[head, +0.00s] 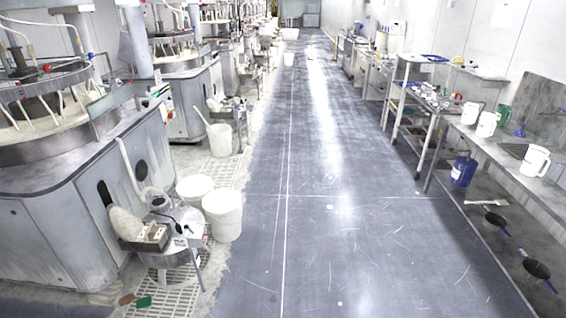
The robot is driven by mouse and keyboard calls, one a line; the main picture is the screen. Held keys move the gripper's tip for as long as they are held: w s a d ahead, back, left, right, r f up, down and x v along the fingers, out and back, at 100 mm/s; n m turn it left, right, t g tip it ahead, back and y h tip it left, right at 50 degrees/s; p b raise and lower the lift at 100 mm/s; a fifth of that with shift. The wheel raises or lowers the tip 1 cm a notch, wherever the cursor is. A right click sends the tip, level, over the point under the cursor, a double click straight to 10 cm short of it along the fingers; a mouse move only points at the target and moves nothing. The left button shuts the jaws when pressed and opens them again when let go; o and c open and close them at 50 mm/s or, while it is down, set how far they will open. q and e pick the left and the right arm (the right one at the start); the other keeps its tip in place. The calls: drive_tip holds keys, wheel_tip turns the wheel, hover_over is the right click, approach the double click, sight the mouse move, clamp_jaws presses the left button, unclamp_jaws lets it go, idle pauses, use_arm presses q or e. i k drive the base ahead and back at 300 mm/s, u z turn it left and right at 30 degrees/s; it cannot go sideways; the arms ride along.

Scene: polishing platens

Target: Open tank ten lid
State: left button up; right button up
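No label reading ten is legible, so I cannot tell which thing is tank ten or its lid. Large grey polishing machines stand along the left; the nearest machine (60,215) has a round platen (45,110) on top. Beside it, two white buckets stand on the floor, a front bucket (222,222) and a rear bucket (196,187). Both show pale round tops; I cannot tell whether these are lids. Another white bucket (220,142) farther back has a stick leaning in it. Neither of my grippers is in view.
A small metal stand (172,245) juts toward the aisle at the left. The grey aisle floor (330,215) is clear. On the right, a steel bench (510,160) holds white jugs (535,160); a blue container (462,170) and black pans (497,222) sit on its lower shelf.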

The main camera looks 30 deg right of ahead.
sight(192, 217)
drive_tip(key=z, duration=1.15)
drive_tip(key=i, duration=7.15)
drive_tip(key=z, duration=2.85)
